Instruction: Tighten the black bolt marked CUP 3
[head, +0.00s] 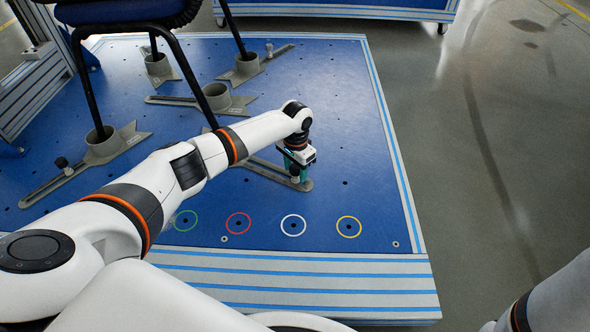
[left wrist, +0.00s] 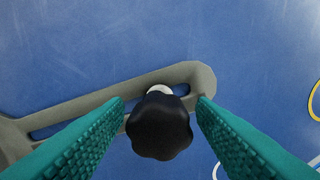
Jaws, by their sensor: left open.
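A black lobed bolt knob (left wrist: 160,127) shows in the left wrist view, on a pale shank in the slot of a grey bracket arm (left wrist: 170,76). In the head view the end of this bracket (head: 304,186) lies under my left gripper (head: 297,178), which hides the bolt. My left gripper is open, its teal ridged fingers (left wrist: 161,104) on either side of the knob, with visible gaps to it. No CUP 3 marking is readable. My right gripper is out of view; only part of the right arm shows at the lower right.
A chair (head: 172,45) stands with its legs in grey cups on the blue platform (head: 330,120). Other black knobs (head: 62,163) sit on slotted brackets. Green, red, white and yellow rings (head: 349,227) mark the platform's front. Grey floor (head: 500,150) is clear at right.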

